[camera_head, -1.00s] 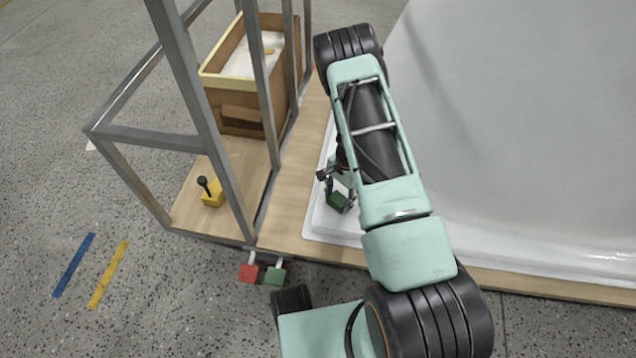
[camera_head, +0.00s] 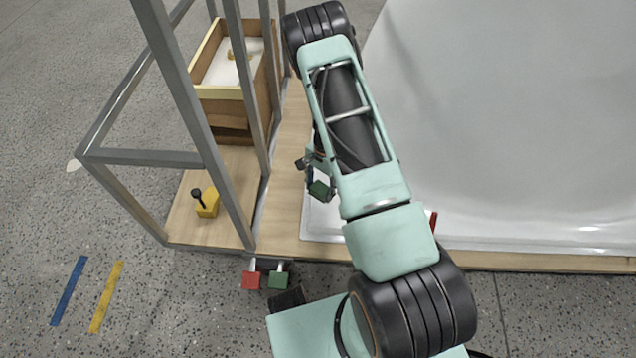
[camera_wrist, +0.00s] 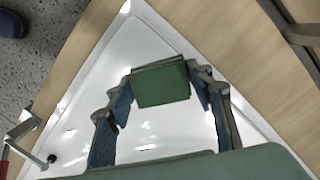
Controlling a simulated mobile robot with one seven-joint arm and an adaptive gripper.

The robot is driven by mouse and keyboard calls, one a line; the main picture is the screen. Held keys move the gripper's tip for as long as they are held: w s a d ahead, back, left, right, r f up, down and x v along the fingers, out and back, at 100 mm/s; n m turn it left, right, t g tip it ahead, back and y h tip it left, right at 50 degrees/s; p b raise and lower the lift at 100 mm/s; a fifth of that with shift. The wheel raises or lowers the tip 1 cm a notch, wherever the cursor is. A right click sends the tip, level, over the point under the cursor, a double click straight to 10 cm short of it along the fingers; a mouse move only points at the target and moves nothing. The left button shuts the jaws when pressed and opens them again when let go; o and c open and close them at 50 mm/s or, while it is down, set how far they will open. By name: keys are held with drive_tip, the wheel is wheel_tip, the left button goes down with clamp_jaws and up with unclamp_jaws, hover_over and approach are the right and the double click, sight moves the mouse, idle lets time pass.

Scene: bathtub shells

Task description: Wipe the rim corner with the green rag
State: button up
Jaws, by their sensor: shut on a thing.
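The green rag (camera_wrist: 160,84) is a folded dark green pad in the wrist view, held between the two blue-padded fingers of my gripper (camera_wrist: 163,92). In the head view the rag (camera_head: 320,191) shows just left of my arm, above the white shell. The white bathtub shell's rim corner (camera_wrist: 128,14) points to the top of the wrist view, beyond the rag. In the head view the near-left rim corner (camera_head: 312,228) lies below the rag. I cannot tell whether the rag touches the shell. My gripper (camera_head: 317,180) is partly hidden by the arm in the head view.
Grey metal frame posts (camera_head: 185,85) stand left of the shell. A wooden box (camera_head: 240,105) and a yellow block with a black knob (camera_head: 207,204) sit on the wooden deck (camera_head: 285,190).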

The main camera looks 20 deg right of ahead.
drive_tip(key=shift+r+p, duration=0.55)
drive_tip(key=shift+r, duration=0.7)
